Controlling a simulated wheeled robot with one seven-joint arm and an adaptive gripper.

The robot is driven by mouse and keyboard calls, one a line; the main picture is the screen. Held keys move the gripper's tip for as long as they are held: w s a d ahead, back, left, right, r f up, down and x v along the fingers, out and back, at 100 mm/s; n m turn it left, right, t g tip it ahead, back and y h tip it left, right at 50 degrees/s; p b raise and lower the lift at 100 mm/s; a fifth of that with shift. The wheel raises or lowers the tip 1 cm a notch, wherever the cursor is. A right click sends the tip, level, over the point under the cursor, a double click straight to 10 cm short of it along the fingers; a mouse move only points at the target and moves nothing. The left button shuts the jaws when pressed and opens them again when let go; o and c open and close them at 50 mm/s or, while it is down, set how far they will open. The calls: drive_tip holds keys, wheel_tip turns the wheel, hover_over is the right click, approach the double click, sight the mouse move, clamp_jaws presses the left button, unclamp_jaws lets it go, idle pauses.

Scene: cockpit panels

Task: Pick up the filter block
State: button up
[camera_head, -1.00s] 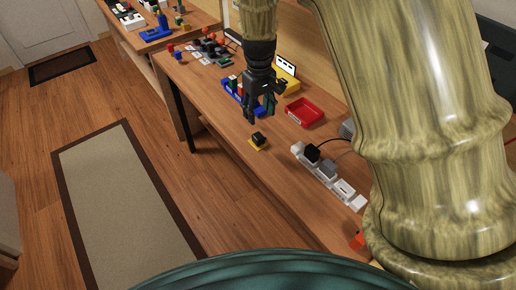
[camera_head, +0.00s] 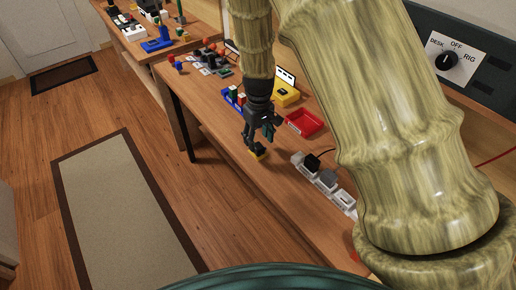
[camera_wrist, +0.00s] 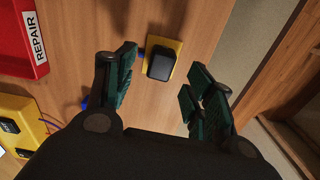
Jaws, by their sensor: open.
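A small black block on a flat yellow base, which I take to be the filter block (camera_wrist: 161,66), rests on the wooden desk. The block sits in the gap near the fingertips, with free room on both sides. No grip on it shows.
A red tray (camera_head: 304,122) labelled REPAIR stands right of my gripper, near a yellow box (camera_head: 285,95). A white power strip (camera_head: 324,182) with plugs lies nearer on the desk (camera_head: 222,135). A blue holder (camera_head: 233,99) stands behind the gripper. The desk's edge is close by.

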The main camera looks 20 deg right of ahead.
sight(258, 146)
drive_tip(key=shift+f+p, duration=0.5)
drive_tip(key=shift+f, duration=1.7)
drive_tip(key=c, duration=1.1)
